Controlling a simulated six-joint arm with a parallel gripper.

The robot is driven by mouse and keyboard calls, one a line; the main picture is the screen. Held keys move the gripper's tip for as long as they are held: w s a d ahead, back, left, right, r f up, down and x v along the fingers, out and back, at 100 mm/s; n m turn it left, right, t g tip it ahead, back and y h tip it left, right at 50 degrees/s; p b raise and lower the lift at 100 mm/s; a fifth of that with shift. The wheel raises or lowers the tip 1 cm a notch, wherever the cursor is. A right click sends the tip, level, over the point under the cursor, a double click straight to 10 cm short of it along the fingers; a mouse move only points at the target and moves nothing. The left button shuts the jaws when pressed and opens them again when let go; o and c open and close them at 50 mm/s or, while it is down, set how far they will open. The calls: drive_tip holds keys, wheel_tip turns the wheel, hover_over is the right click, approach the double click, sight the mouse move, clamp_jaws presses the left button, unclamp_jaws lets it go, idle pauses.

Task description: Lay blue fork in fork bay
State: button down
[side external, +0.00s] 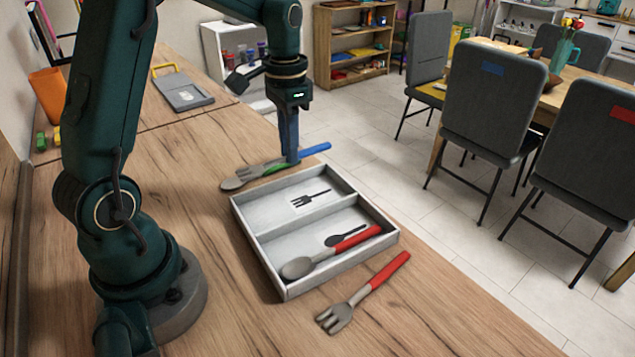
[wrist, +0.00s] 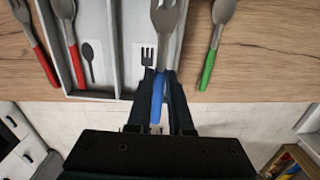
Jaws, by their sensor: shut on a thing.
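My gripper (side external: 291,158) is shut on the blue handle of the blue fork (side external: 316,149), just beyond the far side of the tray in the side view. The wrist view shows the blue fork (wrist: 157,103) between my fingers, its grey tines pointing away. There it overlaps the right part of the fork bay (wrist: 131,30); its exact height is unclear. In the side view the fork bay (side external: 272,216) is the far compartment, with a fork picture and no cutlery in it. The green spoon (wrist: 215,40) lies on the counter beside the tray, partly hidden behind the fork in the side view.
The grey tray (side external: 345,263) has a low rim and a divider. Its near bay holds a red spoon (side external: 340,250). A red fork (side external: 365,292) lies on the counter in front of the tray. The counter edge drops to the tiled floor (side external: 440,220) on the right.

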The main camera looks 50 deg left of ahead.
sight(292, 196)
drive_tip(key=shift+f, duration=3.65)
drive_tip(key=shift+f, duration=0.55)
drive_tip(key=c, duration=0.7)
unclamp_jaws()
drive_tip(key=shift+c, duration=0.2)
drive_tip(key=shift+r, duration=0.1)
drive_tip(key=shift+r, duration=2.45)
